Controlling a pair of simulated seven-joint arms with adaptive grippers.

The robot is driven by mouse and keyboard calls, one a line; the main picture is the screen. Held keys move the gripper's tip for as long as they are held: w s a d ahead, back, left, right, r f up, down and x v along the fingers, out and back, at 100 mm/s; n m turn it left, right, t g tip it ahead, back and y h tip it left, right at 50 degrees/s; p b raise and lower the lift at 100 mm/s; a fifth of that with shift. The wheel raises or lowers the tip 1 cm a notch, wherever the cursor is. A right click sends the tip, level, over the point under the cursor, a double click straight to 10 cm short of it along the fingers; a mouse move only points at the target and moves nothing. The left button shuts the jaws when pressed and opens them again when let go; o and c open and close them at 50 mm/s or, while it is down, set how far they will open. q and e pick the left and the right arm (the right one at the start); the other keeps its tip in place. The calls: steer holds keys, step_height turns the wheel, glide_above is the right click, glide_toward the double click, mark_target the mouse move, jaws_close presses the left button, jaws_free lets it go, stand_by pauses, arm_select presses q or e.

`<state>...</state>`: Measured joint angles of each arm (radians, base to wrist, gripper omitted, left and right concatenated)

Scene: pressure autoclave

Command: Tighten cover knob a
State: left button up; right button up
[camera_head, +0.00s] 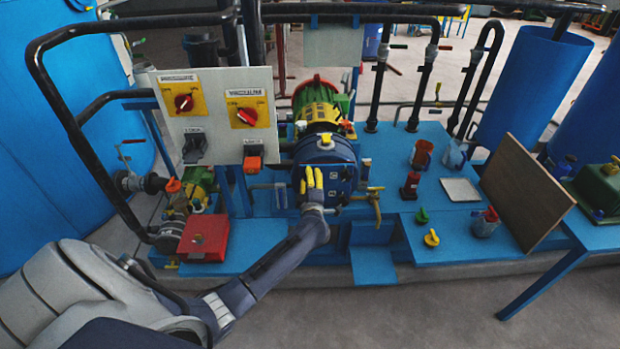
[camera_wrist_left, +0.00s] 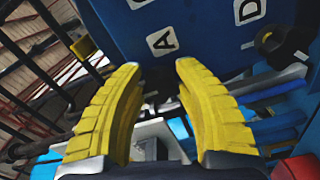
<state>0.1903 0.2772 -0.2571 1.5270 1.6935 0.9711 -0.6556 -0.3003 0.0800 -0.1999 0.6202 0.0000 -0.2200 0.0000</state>
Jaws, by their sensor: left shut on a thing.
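The blue autoclave drum (camera_head: 325,163) stands at the centre of the bench, and its front cover faces me. My left gripper (camera_head: 313,177) is at the left part of this cover, with its yellow fingers upright. In the left wrist view the gripper (camera_wrist_left: 158,72) has its fingertips on either side of a dark knob (camera_wrist_left: 159,88), just below the white label A (camera_wrist_left: 162,41) on the blue cover. It is shut on this knob, which the fingers partly hide. Label D (camera_wrist_left: 249,10) and another dark knob (camera_wrist_left: 270,42) show to the right. My right gripper is not in view.
A grey switch panel (camera_head: 217,118) stands left of the drum. A brass valve (camera_head: 374,195) is at its right. Green (camera_head: 422,216) and yellow (camera_head: 431,238) knobs lie on the blue bench, near a leaning brown board (camera_head: 525,190). A red box (camera_head: 203,238) sits at left.

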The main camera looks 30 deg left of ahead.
arm_select(q)
steer(key=shift+c, duration=0.2)
stand_by(0.4)
steer(key=o, duration=1.2)
steer(key=shift+d, duration=0.1)
steer(key=v, duration=1.2)
